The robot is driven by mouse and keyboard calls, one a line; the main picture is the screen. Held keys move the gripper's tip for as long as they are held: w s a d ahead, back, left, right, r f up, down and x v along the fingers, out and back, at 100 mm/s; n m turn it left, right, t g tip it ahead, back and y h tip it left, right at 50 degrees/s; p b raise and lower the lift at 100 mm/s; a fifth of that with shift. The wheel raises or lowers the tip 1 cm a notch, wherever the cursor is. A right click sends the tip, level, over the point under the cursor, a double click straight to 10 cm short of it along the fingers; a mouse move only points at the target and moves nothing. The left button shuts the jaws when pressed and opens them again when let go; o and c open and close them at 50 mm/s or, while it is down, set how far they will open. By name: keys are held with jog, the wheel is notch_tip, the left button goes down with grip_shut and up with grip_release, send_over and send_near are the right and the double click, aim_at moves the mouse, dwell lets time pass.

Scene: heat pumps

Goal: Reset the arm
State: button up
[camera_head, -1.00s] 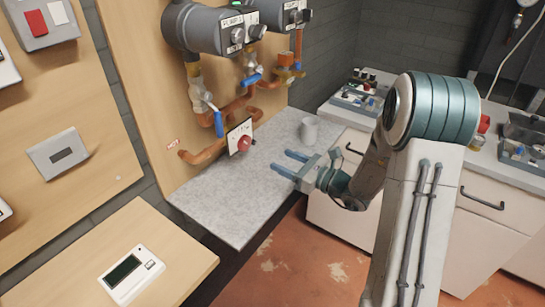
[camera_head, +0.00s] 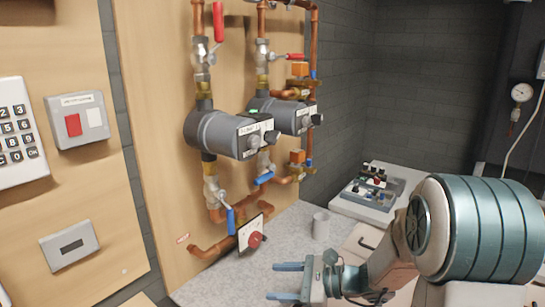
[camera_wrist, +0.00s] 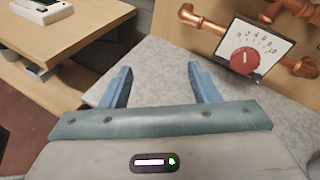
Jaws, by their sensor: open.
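My gripper (camera_head: 288,281) is at the lower middle of the head view, in front of the grey speckled counter (camera_head: 205,284). Its two blue fingers are apart with nothing between them. In the wrist view my gripper (camera_wrist: 160,88) also shows open and empty over the counter (camera_wrist: 175,62). My arm runs from the gripper to the lower right of the head view. The red dial (camera_head: 255,239) on its white plate is just above and left of the gripper; the dial also shows in the wrist view (camera_wrist: 244,60), apart from the fingers.
Two grey pumps (camera_head: 222,134) with copper pipes and blue- and red-handled valves hang on the wooden panel. A tray of parts (camera_head: 368,190) lies at the back right. A white thermostat (camera_wrist: 42,10) lies on a wooden shelf.

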jog(key=s+d+r+n+g+h+p, duration=0.1)
jog(key=s+n+g+h, duration=0.1)
jog(key=s+n+h, duration=0.4)
jog(key=s+d+n+g+h, duration=0.1)
jog(key=s+d+n+g, duration=0.15)
jog(key=s+n, duration=0.4)
jog(key=s+d+r+n+t+h, duration=0.1)
jog(key=s+d+n+h, duration=0.1)
jog(key=d+h, duration=0.1)
jog(key=s+d+r+n+t+h, duration=0.2)
jog(key=d+n+h, duration=0.1)
jog(key=d, duration=0.3)
jog(key=shift+s+r+h+p, duration=0.3)
jog(key=shift+h+p, duration=0.15)
jog(key=shift+h, duration=0.25)
dwell(5.2)
